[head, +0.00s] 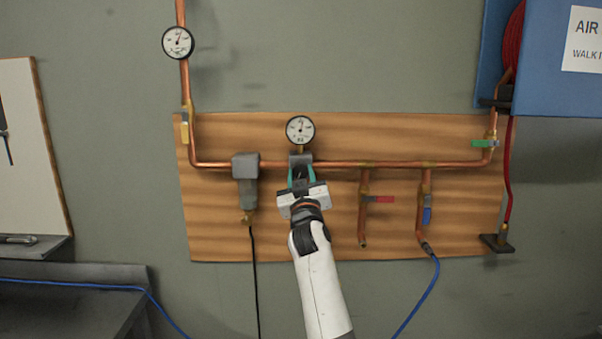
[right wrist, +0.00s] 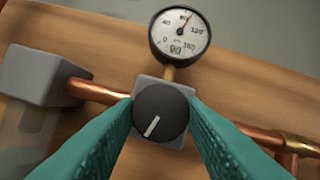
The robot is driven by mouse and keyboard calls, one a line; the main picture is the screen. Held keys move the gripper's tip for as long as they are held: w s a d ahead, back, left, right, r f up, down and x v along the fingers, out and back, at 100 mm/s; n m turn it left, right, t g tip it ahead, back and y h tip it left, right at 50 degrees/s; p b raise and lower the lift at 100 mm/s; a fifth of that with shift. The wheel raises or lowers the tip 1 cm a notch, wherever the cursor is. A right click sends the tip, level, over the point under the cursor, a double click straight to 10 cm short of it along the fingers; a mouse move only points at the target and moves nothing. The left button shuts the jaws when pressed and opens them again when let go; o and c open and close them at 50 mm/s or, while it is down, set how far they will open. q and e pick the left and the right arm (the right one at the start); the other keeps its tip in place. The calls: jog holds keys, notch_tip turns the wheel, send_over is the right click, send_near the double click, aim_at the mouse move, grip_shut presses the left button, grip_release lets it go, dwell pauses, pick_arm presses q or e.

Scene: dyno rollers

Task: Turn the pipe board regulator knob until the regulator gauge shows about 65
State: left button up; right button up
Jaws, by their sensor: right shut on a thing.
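The regulator knob (right wrist: 163,108) is a dark round dial with a white mark pointing to the lower left in the right wrist view. It sits on the grey regulator body (right wrist: 181,83). The teal fingers of my right gripper (right wrist: 161,112) are shut on it, one on each side. In the head view my right gripper (head: 301,180) reaches up to the regulator from below and mostly hides the knob. The regulator gauge (right wrist: 180,35) stands above it, also in the head view (head: 300,130). Its red needle points up and slightly right, near the 80 mark; the exact reading is unclear. My left gripper is out of view.
A copper pipe (head: 340,164) crosses the wooden board (head: 290,235). A grey filter unit (head: 246,167) hangs left of the regulator. Red (head: 383,199), blue (head: 427,215) and green (head: 484,143) valve handles are to the right. Another gauge (head: 178,42) is at upper left.

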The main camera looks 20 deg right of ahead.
jog(key=n+y+p, duration=0.1)
jog(key=n+p, duration=0.2)
jog(key=n+y+p, duration=0.1)
jog(key=n+p, duration=0.2)
jog(key=p, duration=0.1)
jog(key=n+y+p, duration=0.2)
jog(key=n+p, duration=0.1)
jog(key=shift+s+d+r+g, duration=0.1)
jog(key=shift+d+r+g, duration=0.2)
jog(key=shift+g, duration=0.1)
jog(key=shift+f+n+y+p, duration=0.15)
jog(key=shift+n+y+p, duration=0.35)
jog(key=shift+n+p, duration=0.6)
jog(key=o, duration=1)
jog(key=b+v, duration=0.3)
jog(key=v, duration=0.9)
jog(key=shift+a+r, duration=0.1)
jog(key=shift+r, duration=0.1)
